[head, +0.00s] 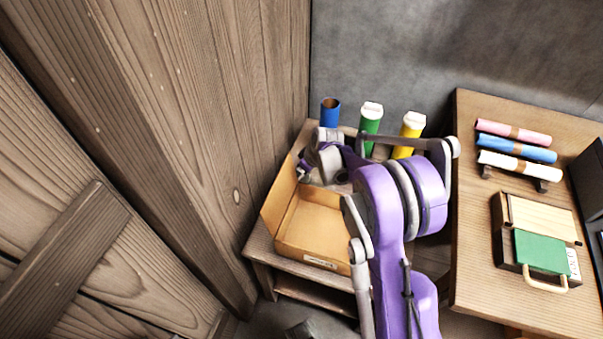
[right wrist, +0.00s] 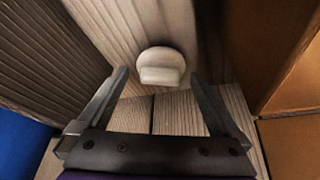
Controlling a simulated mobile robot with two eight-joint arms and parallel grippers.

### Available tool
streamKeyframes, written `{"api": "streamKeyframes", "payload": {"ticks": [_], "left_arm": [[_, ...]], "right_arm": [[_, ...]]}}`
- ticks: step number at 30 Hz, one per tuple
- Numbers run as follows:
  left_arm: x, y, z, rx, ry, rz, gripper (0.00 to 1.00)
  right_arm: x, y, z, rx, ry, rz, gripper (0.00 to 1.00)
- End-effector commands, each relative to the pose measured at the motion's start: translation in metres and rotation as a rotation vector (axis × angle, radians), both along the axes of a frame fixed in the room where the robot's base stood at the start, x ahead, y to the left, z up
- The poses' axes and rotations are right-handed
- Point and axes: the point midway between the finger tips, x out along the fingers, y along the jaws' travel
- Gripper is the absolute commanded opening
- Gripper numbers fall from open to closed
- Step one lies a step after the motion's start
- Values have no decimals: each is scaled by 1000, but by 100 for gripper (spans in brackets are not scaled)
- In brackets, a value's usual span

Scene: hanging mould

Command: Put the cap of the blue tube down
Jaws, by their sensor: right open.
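The blue tube (head: 330,113) stands upright at the back of the small wooden table, its brown top open and without a cap. Its blue side also shows at the left of the right wrist view (right wrist: 22,143). A white cap (right wrist: 160,67) shows in the right wrist view against wood, between and just past the fingertips of my right gripper (right wrist: 160,75). The fingers are open, with gaps on both sides of the cap. In the head view my purple right arm hides the cap and most of the gripper (head: 304,172). My left gripper is not in view.
A green tube (head: 370,124) and a yellow tube (head: 407,139), both white-capped, stand right of the blue one. An open cardboard box (head: 318,226) fills the table's front. A wooden wall (head: 190,120) rises close at left. A desk (head: 475,250) with rolls stands at right.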

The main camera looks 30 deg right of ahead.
Motion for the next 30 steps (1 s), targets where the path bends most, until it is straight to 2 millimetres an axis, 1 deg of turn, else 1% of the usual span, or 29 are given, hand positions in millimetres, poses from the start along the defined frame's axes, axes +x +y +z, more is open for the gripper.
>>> {"api": "streamKeyframes", "payload": {"ticks": [1, 9, 12, 15, 18, 21, 30], "left_arm": [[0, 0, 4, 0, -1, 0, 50], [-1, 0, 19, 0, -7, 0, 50], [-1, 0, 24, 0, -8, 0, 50], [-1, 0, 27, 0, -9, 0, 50], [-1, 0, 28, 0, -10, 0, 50], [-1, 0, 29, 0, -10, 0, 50], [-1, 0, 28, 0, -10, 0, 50]], "right_arm": [[-4, -1, 10, -1, 0, -1, 100], [-25, -8, 64, 1, -1, -2, 100], [-32, -11, 81, 0, -1, -2, 100], [-37, -12, 93, 0, -1, -2, 100], [-40, -13, 101, 0, 0, -1, 100], [-41, -13, 104, 0, 0, 0, 100], [-41, -13, 104, 0, 0, 0, 100]]}}
